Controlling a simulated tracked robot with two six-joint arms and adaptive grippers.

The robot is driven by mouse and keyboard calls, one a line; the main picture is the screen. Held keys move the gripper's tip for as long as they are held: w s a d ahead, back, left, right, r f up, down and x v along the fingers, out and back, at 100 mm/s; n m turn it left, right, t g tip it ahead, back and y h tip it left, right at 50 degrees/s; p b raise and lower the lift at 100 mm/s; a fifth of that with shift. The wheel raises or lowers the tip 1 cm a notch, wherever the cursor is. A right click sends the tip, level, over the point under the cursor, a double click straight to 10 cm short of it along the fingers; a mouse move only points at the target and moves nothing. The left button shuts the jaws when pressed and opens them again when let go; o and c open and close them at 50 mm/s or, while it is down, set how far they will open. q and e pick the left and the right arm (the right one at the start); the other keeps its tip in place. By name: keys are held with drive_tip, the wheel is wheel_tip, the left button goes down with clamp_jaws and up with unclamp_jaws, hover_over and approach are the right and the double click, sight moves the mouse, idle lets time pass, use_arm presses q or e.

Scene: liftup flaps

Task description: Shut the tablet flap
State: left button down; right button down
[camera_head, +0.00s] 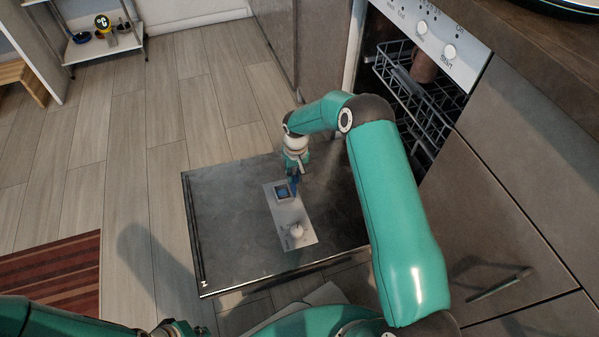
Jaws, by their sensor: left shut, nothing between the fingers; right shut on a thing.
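The dishwasher door (230,235) is folded down flat, with a pale dispenser plate (305,241) in its middle. At the plate's far end is a small open compartment with a blue tablet (282,192) showing inside. A round white cap (296,230) sits at the plate's near end. My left gripper (180,328) is low at the bottom edge, partly cut off, shut and empty, away from the door.
The dishwasher's wire rack (410,95) holds dishes inside the opening at upper right. Cabinet fronts (510,215) with a handle stand at right. A striped rug (55,283) lies at lower left and a shelf (100,45) stands at the back left. The wood floor left of the door is clear.

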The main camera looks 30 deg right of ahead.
drive_tip(key=shift+w+a+f+h+b, duration=0.2)
drive_tip(key=shift+a+h+b, duration=0.25)
drive_tip(key=shift+a+h, duration=0.3)
drive_tip(key=shift+w+a+g+h+b, duration=0.2)
drive_tip(key=shift+a+g+h+b, duration=0.5)
drive_tip(key=shift+h+b, duration=0.7)
drive_tip(key=shift+a, duration=0.1)
drive_tip(key=c, duration=1.2)
unclamp_jaws()
drive_tip(key=shift+o, duration=0.2)
drive_tip(key=shift+r, duration=0.1)
